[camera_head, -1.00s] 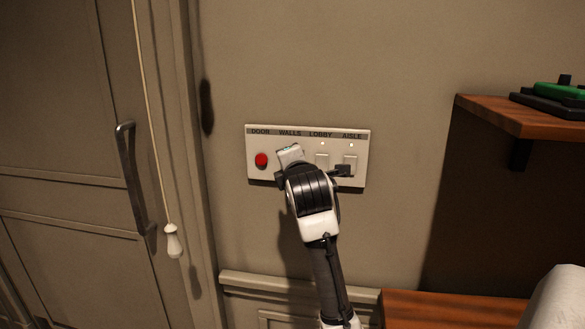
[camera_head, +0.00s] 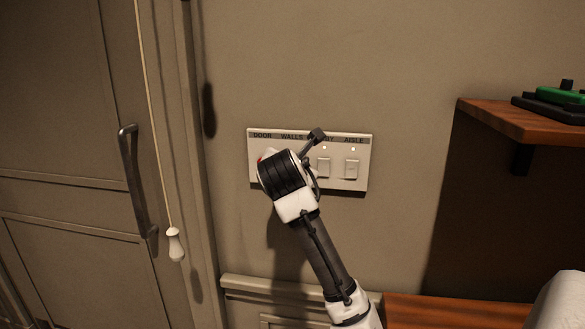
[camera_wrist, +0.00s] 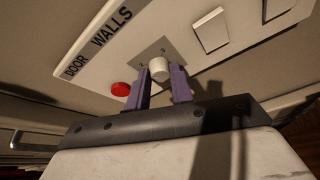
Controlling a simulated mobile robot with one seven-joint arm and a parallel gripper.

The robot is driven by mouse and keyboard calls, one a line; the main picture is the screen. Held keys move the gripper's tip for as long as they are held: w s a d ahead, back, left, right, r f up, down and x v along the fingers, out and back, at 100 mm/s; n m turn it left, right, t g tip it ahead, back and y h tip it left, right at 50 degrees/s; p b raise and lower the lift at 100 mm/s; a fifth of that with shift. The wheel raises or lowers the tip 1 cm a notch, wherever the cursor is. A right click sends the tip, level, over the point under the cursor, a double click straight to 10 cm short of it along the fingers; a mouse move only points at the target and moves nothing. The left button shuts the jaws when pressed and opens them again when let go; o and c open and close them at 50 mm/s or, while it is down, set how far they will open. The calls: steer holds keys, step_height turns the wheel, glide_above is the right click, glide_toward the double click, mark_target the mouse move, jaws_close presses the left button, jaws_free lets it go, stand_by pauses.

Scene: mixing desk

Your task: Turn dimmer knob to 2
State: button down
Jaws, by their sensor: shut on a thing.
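The dimmer knob (camera_wrist: 159,68) is a small pale round knob on a grey square plate under the WALLS label. My gripper (camera_wrist: 161,76) has its two purple fingers on either side of the knob, shut on it. Small marks that look like a 2 and a 3 show on the plate beside the knob; I cannot make out a pointer. In the head view my gripper's dark wrist (camera_head: 285,174) covers the knob and part of the white wall panel (camera_head: 340,184).
A red button (camera_wrist: 121,89) sits left of the knob under DOOR. Two rocker switches (camera_head: 323,168) (camera_head: 351,169) are to the right. A door handle (camera_head: 133,180) and a pull cord (camera_head: 175,243) hang at left. A wooden shelf (camera_head: 530,122) is at right.

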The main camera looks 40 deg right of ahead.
stand_by(0.4)
steer(key=shift+r, duration=0.1)
steer(key=c, duration=1.2)
jaws_free()
steer(key=shift+c, duration=0.2)
steer(key=b+v, duration=0.3)
steer(key=v, duration=1)
steer(key=shift+s+a, duration=0.2)
steer(key=shift+a, duration=0.1)
steer(key=shift+r, duration=0.1)
